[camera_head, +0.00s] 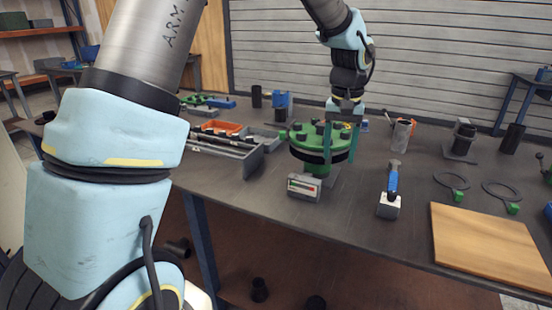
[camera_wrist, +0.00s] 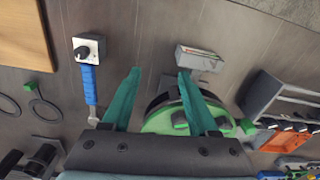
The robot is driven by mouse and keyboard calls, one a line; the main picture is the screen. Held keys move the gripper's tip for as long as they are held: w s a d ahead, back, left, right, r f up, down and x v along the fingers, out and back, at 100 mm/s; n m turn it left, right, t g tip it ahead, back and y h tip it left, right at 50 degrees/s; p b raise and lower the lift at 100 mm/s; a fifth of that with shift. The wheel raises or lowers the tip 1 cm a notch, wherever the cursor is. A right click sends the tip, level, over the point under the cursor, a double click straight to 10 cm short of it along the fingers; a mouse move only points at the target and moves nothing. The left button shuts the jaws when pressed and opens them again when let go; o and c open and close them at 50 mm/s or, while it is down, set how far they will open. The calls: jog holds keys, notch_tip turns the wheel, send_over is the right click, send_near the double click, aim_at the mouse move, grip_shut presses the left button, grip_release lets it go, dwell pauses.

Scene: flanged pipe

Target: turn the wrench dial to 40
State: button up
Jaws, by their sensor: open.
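The wrench (camera_head: 392,182) lies on the table right of the green flanged pipe, its blue handle pointing away from a pale block with a dark face. In the wrist view the wrench's blue handle (camera_wrist: 90,85) runs up to the white block with a round black dial (camera_wrist: 84,52); the number on it is too small to read. My gripper (camera_head: 339,160) is open, pointing down beside the green flanged pipe (camera_head: 306,152). In the wrist view my gripper (camera_wrist: 159,74) has its two green fingers apart with nothing seen held; the right finger overlaps the green flange (camera_wrist: 162,122).
A small grey box with a display (camera_head: 304,187) stands in front of the pipe. A wooden board (camera_head: 490,245) and rings with green tabs (camera_head: 452,181) lie to the right. A grey tray (camera_head: 228,154) stands left. Bare tabletop surrounds the wrench.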

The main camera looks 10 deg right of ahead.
jog(key=w+a+f+n, duration=0.1)
jog(key=w+a, duration=0.2)
jog(key=a, duration=1.2)
jog(key=shift+w+f+n+b, duration=0.15)
jog(key=shift+f+n+b, duration=0.25)
jog(key=s+a+f+n, duration=0.1)
jog(key=s+a, duration=0.2)
jog(key=a, duration=0.7)
jog(key=s+a+f+n+t, duration=0.1)
jog(key=s+a+n, duration=0.1)
jog(key=a, duration=0.9)
jog(key=shift+s+a+f+n, duration=0.15)
jog(key=shift+s+a+n, duration=0.15)
jog(key=shift+s, duration=0.6)
jog(key=shift+o, duration=0.2)
